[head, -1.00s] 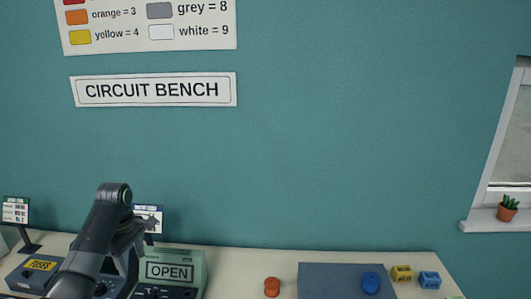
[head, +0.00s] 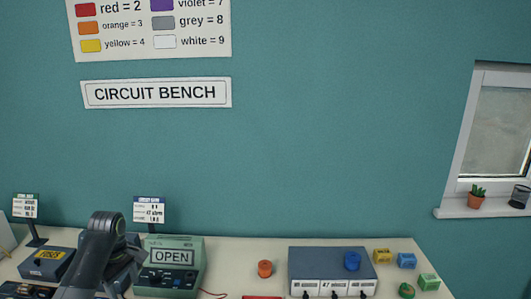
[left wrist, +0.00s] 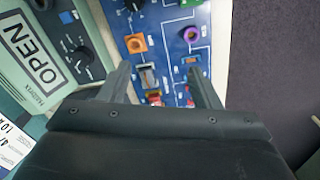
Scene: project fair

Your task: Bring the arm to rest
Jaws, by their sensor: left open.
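My left arm comes in at the lower left of the head view, in front of the bench; its gripper tips do not show there. In the left wrist view my left gripper (left wrist: 163,85) is open, its two dark fingers apart with nothing held between them. The fingers hide part of the board. My right gripper is in neither view.
A green meter reading OPEN (head: 190,250) stands beside my left arm. A fuses box (head: 47,262) is to its left. Small coloured blocks (head: 406,261) lie farther right.

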